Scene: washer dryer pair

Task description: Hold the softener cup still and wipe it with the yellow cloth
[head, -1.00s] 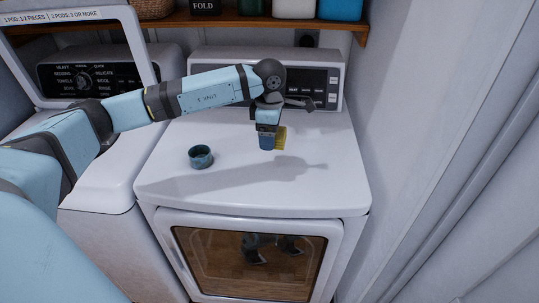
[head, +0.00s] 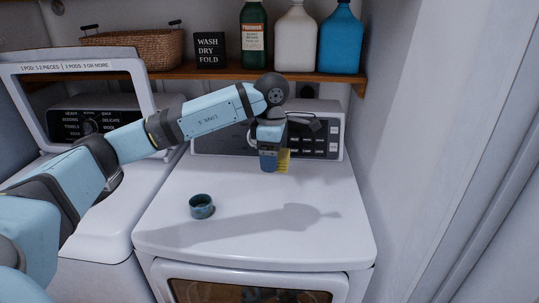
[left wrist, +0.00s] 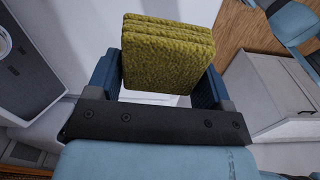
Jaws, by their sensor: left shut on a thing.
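The softener cup (head: 201,206) is a small dark teal cup standing upright on the left part of the dryer top (head: 255,245). My left gripper (head: 270,162) is shut on the folded yellow cloth (head: 284,160), above the dryer top and to the right of the cup, apart from it. In the left wrist view the cloth (left wrist: 168,55) is a thick folded stack between the blue fingers (left wrist: 155,75). My right gripper does not show in the head view.
The open washer (head: 75,95) stands to the left of the dryer. The dryer's control panel (head: 315,140) rises behind the gripper. A wooden shelf (head: 225,72) above holds a basket, a sign and several bottles. The dryer's front top is clear.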

